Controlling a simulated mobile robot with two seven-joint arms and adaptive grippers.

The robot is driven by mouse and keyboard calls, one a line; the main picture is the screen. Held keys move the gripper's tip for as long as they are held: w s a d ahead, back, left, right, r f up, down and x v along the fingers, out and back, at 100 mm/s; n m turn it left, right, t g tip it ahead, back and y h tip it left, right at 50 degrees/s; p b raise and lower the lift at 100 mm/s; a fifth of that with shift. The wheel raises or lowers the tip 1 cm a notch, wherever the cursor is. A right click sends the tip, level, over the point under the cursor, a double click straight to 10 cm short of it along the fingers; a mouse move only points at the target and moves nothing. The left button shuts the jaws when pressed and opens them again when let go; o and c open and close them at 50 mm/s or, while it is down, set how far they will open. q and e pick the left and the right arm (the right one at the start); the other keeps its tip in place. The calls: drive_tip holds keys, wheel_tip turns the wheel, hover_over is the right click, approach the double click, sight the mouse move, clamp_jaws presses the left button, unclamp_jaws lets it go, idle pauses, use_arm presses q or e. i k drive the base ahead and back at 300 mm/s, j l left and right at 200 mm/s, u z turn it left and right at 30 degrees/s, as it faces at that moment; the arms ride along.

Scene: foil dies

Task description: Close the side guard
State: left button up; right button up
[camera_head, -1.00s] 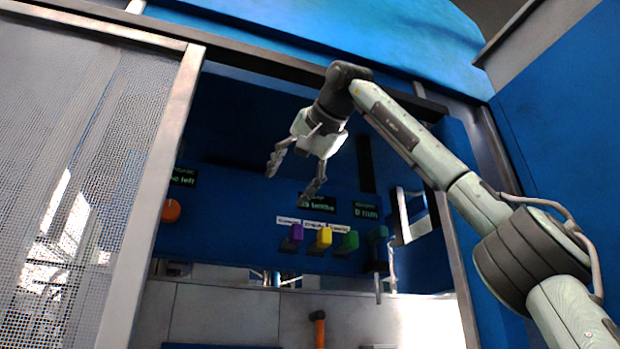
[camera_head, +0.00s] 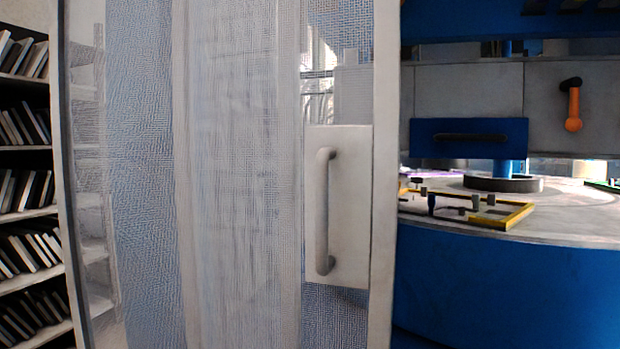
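The side guard (camera_head: 386,250) is a tall framed panel of fine mesh, seen upright across the left and middle of the head view. Its grey vertical handle (camera_head: 322,212) sits on a pale plate (camera_head: 350,225) near the guard's right edge. To the right of that edge the machine opening is uncovered, and its inside shows. Neither of my grippers is in the view, and nothing touches the handle.
Through the opening I see a round grey table on a blue base (camera_head: 510,290), with a yellow frame (camera_head: 503,216) on it. Shelves of dark upright items (camera_head: 25,190) stand at far left.

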sight(351, 177)
drive_tip(key=k+j, duration=0.15)
drive_tip(key=k, duration=0.3)
drive_tip(key=k+j, duration=0.15)
drive_tip(key=k, duration=0.25)
drive_tip(key=k+j, duration=0.15)
drive_tip(key=k, duration=0.3)
